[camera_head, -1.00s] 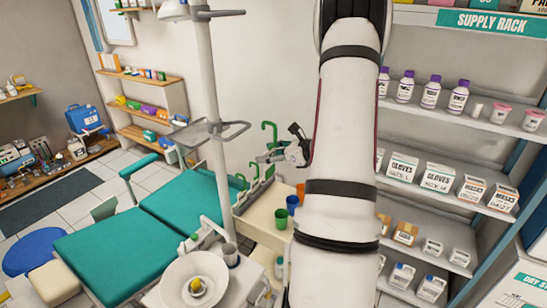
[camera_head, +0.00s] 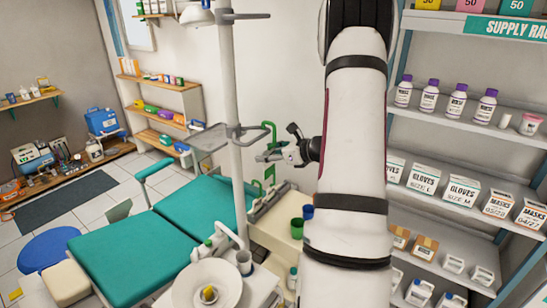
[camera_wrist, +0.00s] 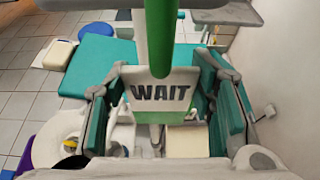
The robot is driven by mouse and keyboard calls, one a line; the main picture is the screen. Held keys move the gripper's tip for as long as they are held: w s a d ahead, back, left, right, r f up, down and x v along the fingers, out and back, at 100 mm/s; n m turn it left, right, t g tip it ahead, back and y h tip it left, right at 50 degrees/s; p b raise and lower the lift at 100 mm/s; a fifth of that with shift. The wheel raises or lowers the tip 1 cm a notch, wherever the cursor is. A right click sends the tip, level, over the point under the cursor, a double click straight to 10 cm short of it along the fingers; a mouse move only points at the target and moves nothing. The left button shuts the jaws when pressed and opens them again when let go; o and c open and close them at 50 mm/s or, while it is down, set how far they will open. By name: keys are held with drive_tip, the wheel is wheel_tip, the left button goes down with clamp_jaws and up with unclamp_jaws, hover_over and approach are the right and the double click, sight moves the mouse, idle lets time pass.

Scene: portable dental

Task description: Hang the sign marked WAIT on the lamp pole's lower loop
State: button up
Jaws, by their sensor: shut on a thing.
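The WAIT sign (camera_wrist: 162,92) is a pale plate with dark letters and a green hook (camera_wrist: 160,40) on top. My gripper (camera_wrist: 160,105) is shut on it, with a finger at each side. In the head view my gripper (camera_head: 272,155) is just right of the lamp pole (camera_head: 230,100). The lower loop (camera_head: 252,128) sticks out from the pole to the right. The green hook (camera_head: 271,128) overlaps the loop's right end in that view. I cannot tell whether it is around the loop or beside it. The sign's face is hardly visible there.
A grey tray (camera_head: 207,138) is fixed to the pole's left. The teal dental chair (camera_head: 130,255) and white basin (camera_head: 208,285) stand below. The supply rack (camera_head: 465,118) is at right. A white wall (camera_head: 275,60) is behind the pole.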

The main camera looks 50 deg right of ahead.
drive_tip(key=shift+w, duration=1)
drive_tip(key=shift+w+f+b, duration=0.2)
drive_tip(key=shift+b, duration=0.1)
drive_tip(key=shift+s+f+b, duration=0.1)
drive_tip(key=shift+f+b, duration=0.6)
drive_tip(key=shift+f, duration=0.5)
drive_tip(key=o, duration=1.2)
